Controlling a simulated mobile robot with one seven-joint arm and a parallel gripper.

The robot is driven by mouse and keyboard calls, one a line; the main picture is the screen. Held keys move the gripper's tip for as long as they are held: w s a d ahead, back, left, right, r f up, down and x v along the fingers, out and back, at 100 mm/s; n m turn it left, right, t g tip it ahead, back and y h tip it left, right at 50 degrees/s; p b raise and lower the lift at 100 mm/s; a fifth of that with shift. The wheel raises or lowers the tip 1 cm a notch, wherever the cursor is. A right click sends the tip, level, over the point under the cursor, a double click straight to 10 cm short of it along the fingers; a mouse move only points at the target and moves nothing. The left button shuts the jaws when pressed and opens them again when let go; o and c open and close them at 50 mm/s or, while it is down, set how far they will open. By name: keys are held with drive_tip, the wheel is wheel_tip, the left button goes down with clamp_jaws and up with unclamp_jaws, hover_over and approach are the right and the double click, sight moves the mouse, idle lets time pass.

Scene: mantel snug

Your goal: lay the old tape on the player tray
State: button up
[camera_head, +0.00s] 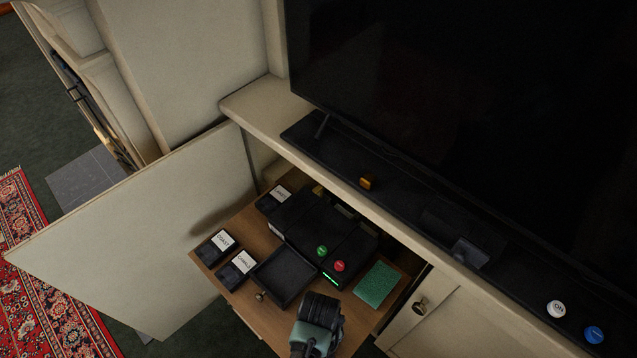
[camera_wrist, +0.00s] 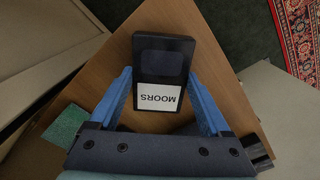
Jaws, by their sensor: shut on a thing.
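My gripper (camera_head: 318,322) is in front of the player, over the near edge of the wooden shelf. In the wrist view my gripper (camera_wrist: 160,76) has its blue fingers closed on the sides of a black tape (camera_wrist: 163,48) with a white label reading MOORS, upside down. In the head view this tape cannot be clearly told apart from the gripper. The black player (camera_head: 318,228) has a green and a red button and a lit green strip. Its shallow player tray (camera_head: 262,288) is out at the front left and looks empty. My gripper is to the right of the tray.
Tapes labelled COAST (camera_head: 218,246) and another (camera_head: 236,270) lie left of the tray; a further tape (camera_head: 272,200) lies behind. A green pad (camera_head: 377,284) lies right of the player. An open cabinet door (camera_head: 140,240) stands left; the mantel ledge (camera_head: 250,103) is above.

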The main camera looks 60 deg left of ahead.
drive_tip(key=shift+f, duration=0.4)
drive_tip(key=shift+f, duration=0.15)
drive_tip(key=o, duration=1.3)
drive_tip(key=shift+c, duration=0.2)
wheel_tip(320, 180, up, 12)
drive_tip(key=p, duration=0.2)
drive_tip(key=shift+p, duration=0.35)
